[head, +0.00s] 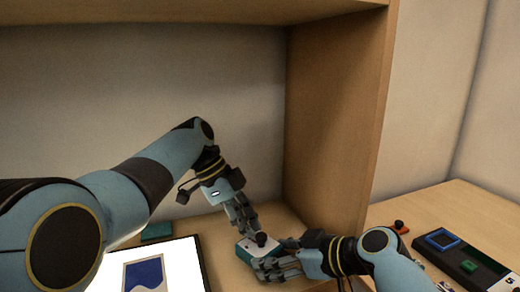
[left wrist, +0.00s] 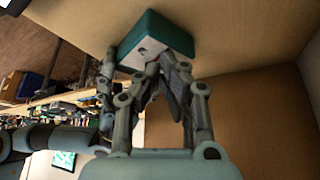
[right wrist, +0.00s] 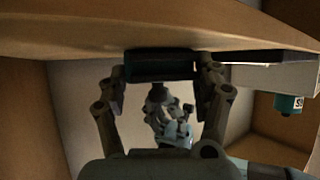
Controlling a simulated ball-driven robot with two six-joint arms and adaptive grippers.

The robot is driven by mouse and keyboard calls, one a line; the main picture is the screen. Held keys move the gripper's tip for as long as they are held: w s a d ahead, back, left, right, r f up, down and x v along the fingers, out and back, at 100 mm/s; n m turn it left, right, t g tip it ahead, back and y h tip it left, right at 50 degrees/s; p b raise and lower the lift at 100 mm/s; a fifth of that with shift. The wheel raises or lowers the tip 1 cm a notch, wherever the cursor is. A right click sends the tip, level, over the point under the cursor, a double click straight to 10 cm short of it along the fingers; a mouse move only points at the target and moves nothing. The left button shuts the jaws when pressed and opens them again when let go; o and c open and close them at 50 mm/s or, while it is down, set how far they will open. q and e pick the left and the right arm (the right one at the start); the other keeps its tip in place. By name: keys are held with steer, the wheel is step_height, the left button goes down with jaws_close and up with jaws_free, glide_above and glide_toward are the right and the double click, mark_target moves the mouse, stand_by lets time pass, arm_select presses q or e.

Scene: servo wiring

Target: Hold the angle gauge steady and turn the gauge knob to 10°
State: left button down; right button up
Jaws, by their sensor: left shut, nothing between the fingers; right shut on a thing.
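The angle gauge (head: 244,251) is a small teal box with a white face and a dark knob (head: 261,239) on top. It sits on the wooden shelf. My right gripper (head: 265,263) is shut on its sides. The right wrist view shows the gauge (right wrist: 160,66) as a dark box between the fingers. My left gripper (head: 254,233) comes down from above, shut and empty, with its fingertips close to the knob. In the left wrist view the gauge (left wrist: 168,33) is just beyond the fingertips, which largely hide the knob. I cannot read the dial angle.
A teal block (head: 157,231) lies on the shelf behind a white board (head: 190,262) with a blue picture. On the right table are a red part (head: 400,227) and a dark tray (head: 462,256) holding a green block.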

arm_select(q)
steer(key=shift+a, duration=0.15)
steer(key=shift+w+a, duration=0.2)
step_height(320, 180, up, 6)
stand_by(0.5)
arm_select(e)
steer(key=o, duration=0.9)
steer(key=shift+o, duration=0.2)
